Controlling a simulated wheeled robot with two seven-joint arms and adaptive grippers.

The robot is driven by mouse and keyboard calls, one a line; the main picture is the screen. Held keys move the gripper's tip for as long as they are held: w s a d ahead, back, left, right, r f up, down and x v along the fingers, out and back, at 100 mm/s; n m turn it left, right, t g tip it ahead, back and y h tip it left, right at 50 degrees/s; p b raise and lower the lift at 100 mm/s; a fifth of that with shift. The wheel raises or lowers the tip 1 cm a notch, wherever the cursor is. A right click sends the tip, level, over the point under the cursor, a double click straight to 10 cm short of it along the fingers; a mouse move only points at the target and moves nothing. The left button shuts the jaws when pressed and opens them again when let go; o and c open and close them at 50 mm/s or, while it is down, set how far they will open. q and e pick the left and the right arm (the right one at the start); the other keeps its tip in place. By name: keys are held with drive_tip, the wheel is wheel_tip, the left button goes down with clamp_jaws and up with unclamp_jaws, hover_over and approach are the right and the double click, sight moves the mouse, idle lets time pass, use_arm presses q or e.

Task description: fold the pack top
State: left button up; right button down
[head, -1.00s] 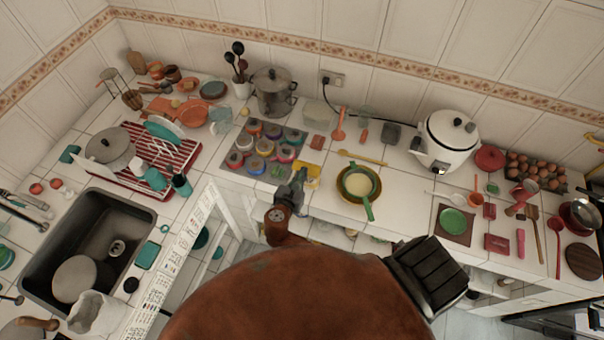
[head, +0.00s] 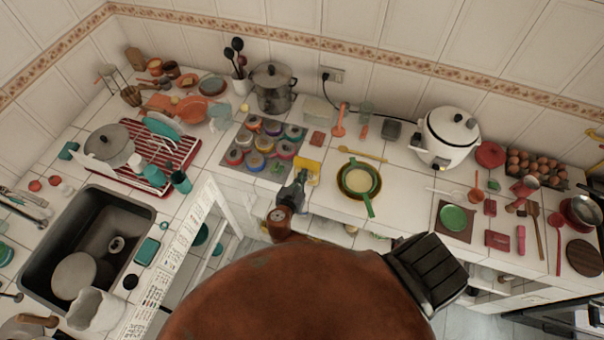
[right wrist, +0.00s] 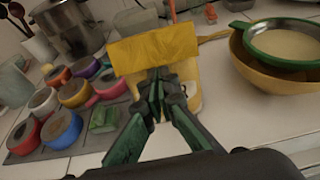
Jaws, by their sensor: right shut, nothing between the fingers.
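The yellow pack (head: 309,166) stands at the front edge of the tiled counter, between the tray of colourful round pots and the green and yellow bowls. In the right wrist view, its broad yellow top panel (right wrist: 155,50) spans just beyond my fingertips, with a paler body behind and below. My right gripper (head: 299,178) is shut and empty, its tips close against the near side of the yellow panel. It also shows in the right wrist view (right wrist: 158,76), fingers together. I cannot tell whether the tips touch the panel.
The tray (head: 238,163) of several round pots lies left of the pack. A green strainer over a yellow bowl (head: 359,180) stands to the right, with a wooden spoon (head: 364,154) behind it. A steel pot (head: 273,88) stands at the back. A sink (head: 85,245) lies far left.

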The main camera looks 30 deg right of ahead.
sight(307, 167)
drive_tip(key=shift+w+d+f, duration=0.7)
drive_tip(key=shift+d+f, duration=0.1)
drive_tip(key=shift+w+d, duration=0.95)
drive_tip(key=shift+d, duration=0.2)
drive_tip(key=shift+r+p, duration=0.1)
drive_tip(key=shift+p, duration=0.25)
